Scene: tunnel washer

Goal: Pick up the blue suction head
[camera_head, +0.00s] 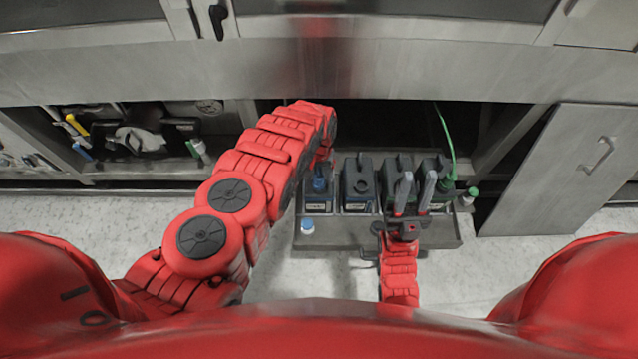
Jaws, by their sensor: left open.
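The blue suction head (320,181) sits upright on top of the leftmost dark canister (316,203) in the pull-out tray (350,234). My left arm reaches in from the left and bends over the tray's left side. My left gripper (322,157) is open at the end of this arm, just above and behind the blue suction head. Its fingers are mostly hidden by the wrist, and I see no contact with the head. My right gripper (415,192) is over the right half of the tray, its two grey fingers apart with nothing visible between them.
Several dark canisters (359,183) stand in a row in the tray. A blue-and-white cap (307,226) lies at its front left, a green one (468,197) at its right. A green hose (447,140) rises at the back right. An open cabinet door (560,170) stands right.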

